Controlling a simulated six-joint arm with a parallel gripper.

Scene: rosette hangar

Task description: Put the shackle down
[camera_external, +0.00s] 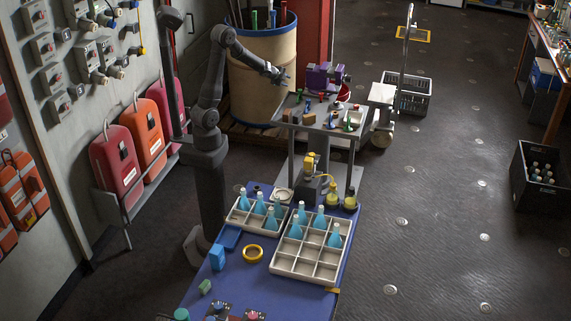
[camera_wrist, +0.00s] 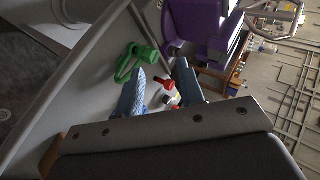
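My gripper (camera_external: 280,75) is raised beside the small grey work table, near the tan barrel. In the wrist view its two blue fingers (camera_wrist: 158,88) stand apart, with no object visibly clamped between them. A green looped piece (camera_wrist: 137,62), which looks like the shackle, shows beyond the left finger, apparently on the grey surface. A small red and white item (camera_wrist: 167,92) shows in the gap between the fingers, seemingly farther off. In the external view a green piece (camera_external: 348,124) lies on the table's right part; I cannot tell if it is the same one.
The grey table (camera_external: 312,122) carries a purple vise (camera_external: 325,77) at its back and several small coloured parts. The tan barrel (camera_external: 262,75) stands behind my arm. In front, a blue bench (camera_external: 222,285) holds a compartment tray (camera_external: 305,268) with blue flasks.

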